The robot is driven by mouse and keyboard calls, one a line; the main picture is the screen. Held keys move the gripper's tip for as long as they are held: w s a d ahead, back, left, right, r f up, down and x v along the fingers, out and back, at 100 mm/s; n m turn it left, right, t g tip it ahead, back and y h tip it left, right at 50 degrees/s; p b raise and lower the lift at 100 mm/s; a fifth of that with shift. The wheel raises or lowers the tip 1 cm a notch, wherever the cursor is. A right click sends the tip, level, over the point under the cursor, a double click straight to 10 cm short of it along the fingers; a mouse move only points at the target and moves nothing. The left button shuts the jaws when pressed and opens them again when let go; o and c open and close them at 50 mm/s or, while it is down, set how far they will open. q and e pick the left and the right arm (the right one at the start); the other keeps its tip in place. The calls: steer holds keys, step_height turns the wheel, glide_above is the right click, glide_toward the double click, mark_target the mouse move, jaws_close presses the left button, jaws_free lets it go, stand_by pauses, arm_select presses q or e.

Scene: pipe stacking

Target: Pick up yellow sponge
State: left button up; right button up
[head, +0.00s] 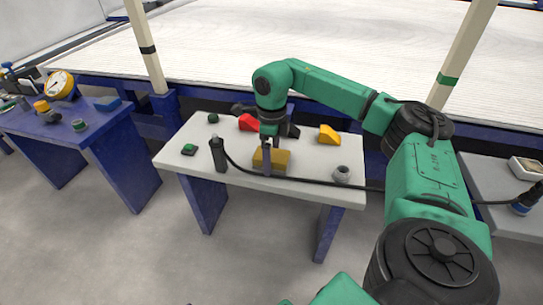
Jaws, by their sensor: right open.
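A dull yellow block that looks like the sponge (281,160) lies near the front edge of the white-topped table. My right gripper (267,160) points down over it, with a finger in front of the block's near side. The jaws are open; the far finger is hidden, and I cannot tell whether the near one touches the block. My left gripper is out of view.
A brighter yellow wedge (328,136) and a red piece (248,123) lie farther back. A black upright tool (218,156) with a cable stands left of the block. A grey round piece (342,174) sits at the front right. A blue table (70,135) stands at left.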

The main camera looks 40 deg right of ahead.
steer(key=shift+f, duration=0.15)
steer(key=c, duration=1.3)
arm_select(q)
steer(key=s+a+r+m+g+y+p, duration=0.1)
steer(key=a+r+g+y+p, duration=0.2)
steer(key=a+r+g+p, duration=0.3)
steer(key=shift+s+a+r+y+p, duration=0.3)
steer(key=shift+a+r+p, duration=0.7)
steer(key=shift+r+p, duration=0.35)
arm_select(e)
steer(key=shift+o, duration=0.2)
step_height(320, 180, up, 20)
